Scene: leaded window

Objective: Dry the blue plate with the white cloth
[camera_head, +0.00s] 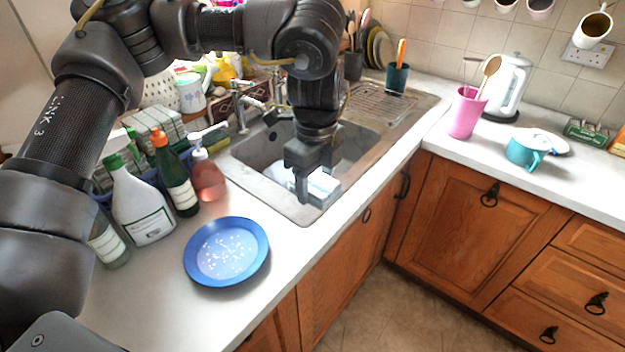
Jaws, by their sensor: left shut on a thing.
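The blue plate (227,251) lies flat on the white counter in front of the sink, with many small white specks or drops on its middle. My left gripper (312,192) points down over the front part of the sink, to the right of and behind the plate. It is shut on a white cloth (325,183), of which a small whitish-blue part shows at the fingers. The rest of the cloth is hidden by the gripper. The cloth and plate are apart. My right gripper is not in view.
A white bottle (140,205), a dark green bottle (176,178) and a pink soap bottle (207,178) stand behind and left of the plate. The metal sink (262,150) has a tap at its back.

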